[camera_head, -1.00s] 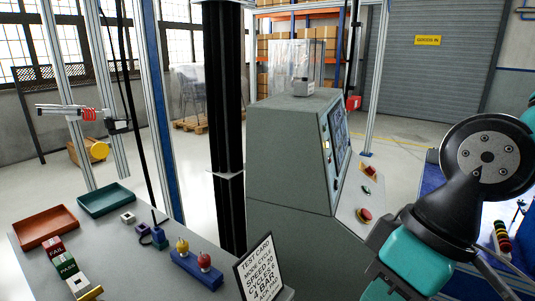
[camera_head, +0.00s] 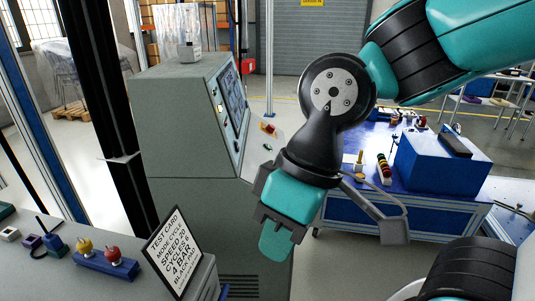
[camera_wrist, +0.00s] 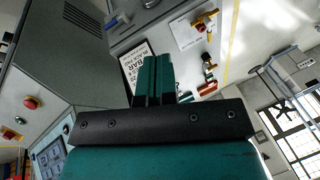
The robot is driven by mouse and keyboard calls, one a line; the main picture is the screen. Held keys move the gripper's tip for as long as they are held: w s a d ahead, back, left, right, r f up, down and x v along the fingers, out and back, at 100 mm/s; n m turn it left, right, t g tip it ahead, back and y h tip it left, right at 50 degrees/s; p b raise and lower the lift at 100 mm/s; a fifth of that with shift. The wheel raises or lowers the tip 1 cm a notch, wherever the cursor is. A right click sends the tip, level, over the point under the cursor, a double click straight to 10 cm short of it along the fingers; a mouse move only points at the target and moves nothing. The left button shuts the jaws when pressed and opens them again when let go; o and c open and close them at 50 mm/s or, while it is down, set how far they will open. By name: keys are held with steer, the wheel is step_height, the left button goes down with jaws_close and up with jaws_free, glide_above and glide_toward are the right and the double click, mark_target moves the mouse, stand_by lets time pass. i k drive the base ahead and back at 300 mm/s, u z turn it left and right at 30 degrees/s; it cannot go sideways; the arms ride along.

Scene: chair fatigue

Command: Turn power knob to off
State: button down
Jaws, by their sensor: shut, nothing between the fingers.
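The grey control cabinet (camera_head: 185,110) stands left of my arm in the head view. On its sloping side shelf a red knob on a yellow-orange plate (camera_head: 268,129) shows, which looks like the power knob. In the wrist view a similar knob (camera_wrist: 10,134) is at the far left edge, beside a red mushroom button (camera_wrist: 31,103). Its turned position is too small to read. My gripper (camera_head: 275,242) points down in front of the cabinet, apart from the knob and hiding part of the shelf. Its teal fingers (camera_wrist: 155,75) are shut and empty.
A tilted test card (camera_head: 173,252) stands on the grey table at lower left, near a blue block with yellow and red knobs (camera_head: 106,262). A blue bench (camera_head: 360,212) with a blue box (camera_head: 440,163) is at the right.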

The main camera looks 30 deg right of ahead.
mark_target(270, 128)
steer(key=z, duration=0.4)
steer(key=k, duration=1.05)
steer(key=z, duration=1.1)
steer(key=i, duration=1.45)
steer(key=u, duration=0.6)
steer(key=i, duration=0.7)
steer(key=u, duration=1.4)
steer(key=i, duration=0.5)
steer(key=u, duration=0.4)
